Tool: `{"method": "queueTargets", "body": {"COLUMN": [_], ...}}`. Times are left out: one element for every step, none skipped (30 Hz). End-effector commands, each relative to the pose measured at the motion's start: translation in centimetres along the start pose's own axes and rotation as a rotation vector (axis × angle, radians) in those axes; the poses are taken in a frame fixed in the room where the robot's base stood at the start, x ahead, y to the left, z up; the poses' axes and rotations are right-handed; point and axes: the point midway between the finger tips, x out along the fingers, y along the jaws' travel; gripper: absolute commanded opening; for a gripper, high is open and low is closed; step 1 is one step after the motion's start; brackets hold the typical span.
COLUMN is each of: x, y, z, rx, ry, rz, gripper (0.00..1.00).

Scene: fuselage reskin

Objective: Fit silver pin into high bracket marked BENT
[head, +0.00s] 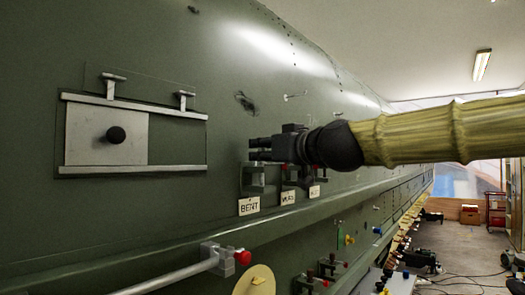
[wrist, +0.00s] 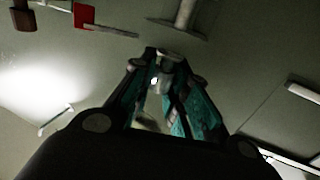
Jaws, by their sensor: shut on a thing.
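The bracket marked BENT (head: 253,180) is a small grey fitting on the green fuselage side, with its white label (head: 249,206) below it. My gripper (head: 258,148) is in front of the fuselage, just above that bracket in the head view. Its fingers also show in the wrist view (wrist: 165,62), closed around a small grey metal piece (wrist: 167,84), which I take to be the silver pin. Most of the pin is hidden by the fingers. I cannot tell whether the pin touches the bracket or sits in it.
Two more labelled brackets (head: 289,175) with red parts stand close on the right. A framed panel (head: 92,138) with a black knob and T-shaped fittings is at the left. A ledge and a silver rod (head: 175,280) with a red end lie below. Floor at the right is partly cluttered.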

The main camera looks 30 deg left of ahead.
Motion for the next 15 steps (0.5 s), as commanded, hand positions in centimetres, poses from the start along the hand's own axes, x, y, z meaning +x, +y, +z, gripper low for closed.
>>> {"method": "queueTargets", "body": {"x": [-0.01,-0.01,-0.01,-0.01,-0.01,-0.01,-0.01,-0.01,-0.01,-0.01,-0.01,0.00,0.00,0.00,0.00], "y": [0.01,0.01,0.01,0.01,0.01,0.01,0.01,0.01,0.01,0.01,0.01,0.01,0.01,0.01,0.00], "z": [0.14,0.19,0.25,0.29,0.34,0.40,0.44,0.49,0.55,0.59,0.64,0.71,0.76,0.82,0.82], "rx": [0.000,0.000,0.000,0.000,0.000,0.000,0.000,0.000,0.000,0.000,0.001,0.001,0.001,0.001,0.001], "ry": [0.000,0.000,0.000,0.000,0.000,0.000,0.000,0.000,0.000,0.000,0.000,0.000,0.000,0.000,0.000], "rz": [0.000,0.000,0.000,0.000,0.000,0.000,0.000,0.000,0.000,0.000,0.000,0.000,0.000,0.000,0.000], "gripper": [0.00,0.00,0.00,0.00,0.00,0.00,0.00,0.00,0.00,0.00,0.00,0.00,0.00,0.00,0.18]}}
